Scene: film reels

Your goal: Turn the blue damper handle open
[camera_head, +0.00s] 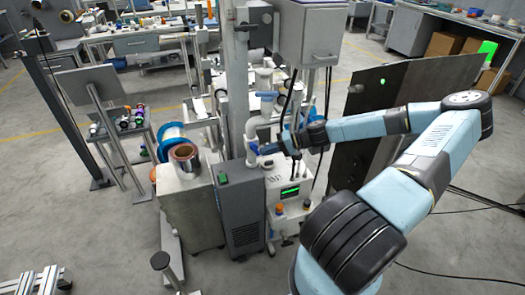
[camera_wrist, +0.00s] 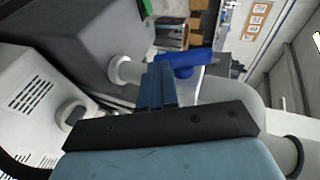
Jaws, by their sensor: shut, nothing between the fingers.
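The blue damper handle (camera_wrist: 186,62) is a short blue bar beside the white pipe (camera_wrist: 215,92) in the wrist view. My gripper (camera_wrist: 158,72) is shut and empty, with its blue fingers pointing toward the handle. The fingertips are at the handle's near left end; I cannot tell whether they touch it. In the head view my gripper (camera_head: 263,149) is at the white pipe (camera_head: 252,128), above the white machine. The handle there is small and hard to separate from my blue fingers. Another blue part (camera_head: 267,95) sits higher on the white piping.
A grey cabinet (camera_head: 240,205) with a green switch stands left of the white machine (camera_head: 288,190). Dark cables hang near my wrist. A dark panel (camera_head: 370,110) stands behind my arm.

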